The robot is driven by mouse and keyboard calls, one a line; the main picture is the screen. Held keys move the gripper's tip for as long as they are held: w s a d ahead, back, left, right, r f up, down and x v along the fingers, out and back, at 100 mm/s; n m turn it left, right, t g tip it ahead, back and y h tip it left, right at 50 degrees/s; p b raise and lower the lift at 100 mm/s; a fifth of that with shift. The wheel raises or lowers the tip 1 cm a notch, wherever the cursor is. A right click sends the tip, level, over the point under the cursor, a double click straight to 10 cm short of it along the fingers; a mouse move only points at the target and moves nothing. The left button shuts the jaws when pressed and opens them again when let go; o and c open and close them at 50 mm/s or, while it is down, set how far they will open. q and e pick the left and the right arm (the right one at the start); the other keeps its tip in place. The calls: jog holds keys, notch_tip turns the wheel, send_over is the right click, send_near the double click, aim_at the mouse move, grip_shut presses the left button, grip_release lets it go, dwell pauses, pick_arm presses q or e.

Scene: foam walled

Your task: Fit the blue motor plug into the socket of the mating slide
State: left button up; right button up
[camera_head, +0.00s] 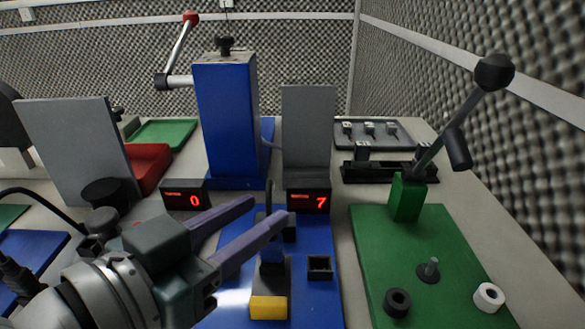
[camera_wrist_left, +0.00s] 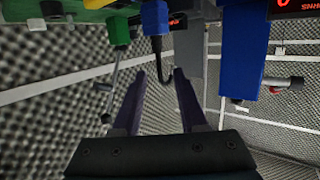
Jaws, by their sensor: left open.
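My left gripper (camera_head: 270,208) reaches in from the left above the blue base plate, its two purple fingers apart and nothing visible between their tips. In the left wrist view the fingers (camera_wrist_left: 160,76) also stand apart. A blue plug (camera_wrist_left: 155,18) with a black cable shows beyond the tips in that view. In the head view the plug (camera_head: 272,246) is partly hidden behind the lower finger, above a dark block with a yellow front (camera_head: 268,307). A black square open-topped holder (camera_head: 319,267) stands to its right. I cannot make out the slide's socket. My right gripper is not in view.
A tall blue press (camera_head: 226,120) with a red-knobbed lever stands behind. Two red displays (camera_head: 309,199) stand behind the work area. At right, a green plate (camera_head: 450,255) carries a lever, a peg and rings. A black rack (camera_head: 390,172) lies behind it.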

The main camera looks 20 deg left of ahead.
pick_arm(q)
jog(key=v, duration=0.3)
jog(key=shift+s+a+r, duration=0.1)
jog(key=shift+s, duration=0.3)
